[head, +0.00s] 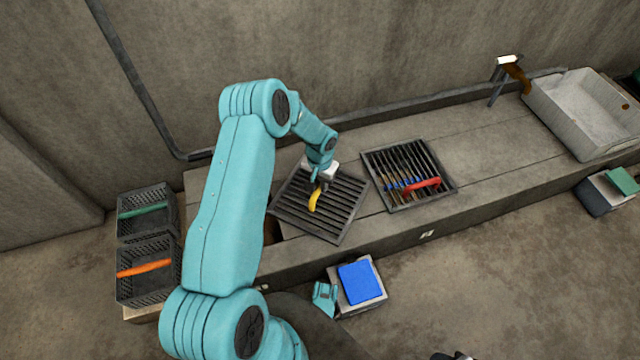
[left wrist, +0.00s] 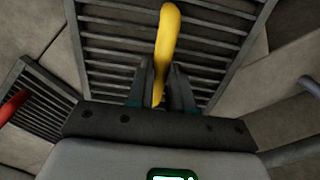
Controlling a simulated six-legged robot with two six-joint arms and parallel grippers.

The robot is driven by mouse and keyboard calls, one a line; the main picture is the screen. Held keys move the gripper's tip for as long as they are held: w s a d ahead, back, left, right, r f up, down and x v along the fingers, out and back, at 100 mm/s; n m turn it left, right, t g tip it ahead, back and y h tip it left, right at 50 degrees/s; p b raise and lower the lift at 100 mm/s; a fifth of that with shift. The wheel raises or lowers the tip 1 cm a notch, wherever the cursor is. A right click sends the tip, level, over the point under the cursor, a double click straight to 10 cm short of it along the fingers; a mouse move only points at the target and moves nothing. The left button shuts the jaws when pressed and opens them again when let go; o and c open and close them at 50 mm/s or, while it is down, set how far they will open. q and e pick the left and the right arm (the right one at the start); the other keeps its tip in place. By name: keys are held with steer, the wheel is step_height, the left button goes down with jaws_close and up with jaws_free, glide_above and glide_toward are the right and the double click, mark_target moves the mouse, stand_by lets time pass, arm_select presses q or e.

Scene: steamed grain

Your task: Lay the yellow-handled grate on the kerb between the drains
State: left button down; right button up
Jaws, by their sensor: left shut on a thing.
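The yellow-handled grate (head: 341,218) is a dark slatted square at the left part of the concrete kerb (head: 480,150), turned askew to it. My left gripper (head: 319,188) is above it, shut on its yellow handle (head: 314,202). In the left wrist view, the handle (left wrist: 167,40) stands between the fingers (left wrist: 160,88), with the slats (left wrist: 110,45) behind. A dark drain opening (head: 271,231) shows at the grate's left side. I cannot tell whether the grate touches the kerb. A red-handled grate (head: 386,162) lies to the right, with blue and brown things showing among its bars.
Two dark crates, one with a green bar (head: 142,211) and one with an orange bar (head: 143,268), stand at the left. A white basin (head: 570,112) is at the far right. A box with a blue top (head: 360,283) stands before the kerb. Kerb right of the red-handled grate is clear.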

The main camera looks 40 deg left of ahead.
arm_select(q)
steer(key=c, duration=1)
jaws_free()
arm_select(e)
steer(key=shift+w, duration=0.1)
arm_select(q)
steer(key=shift+r, duration=0.25)
step_height(320, 180, up, 11)
steer(key=p, duration=0.5)
steer(key=s+d+f+m+h, duration=0.1)
steer(key=s+d+f, duration=0.1)
steer(key=d, duration=0.6)
steer(key=s+d+f+h, duration=0.2)
steer(key=d, duration=0.6)
steer(key=shift+t+h, duration=0.3)
steer(key=shift+h, duration=0.2)
steer(key=s+d, duration=0.8)
steer(key=s, duration=0.1)
steer(key=s+d, duration=0.4)
steer(key=s, duration=0.1)
steer(key=shift+d+f, duration=0.2)
steer(key=shift+d, duration=0.05)
arm_select(e)
steer(key=shift+g, duration=0.3)
steer(key=r, duration=0.1)
steer(key=s+r, duration=0.1)
steer(key=r, duration=0.1)
steer(key=a+r, duration=0.1)
steer(key=shift+s+r, duration=0.3)
steer(key=shift+r, duration=0.05)
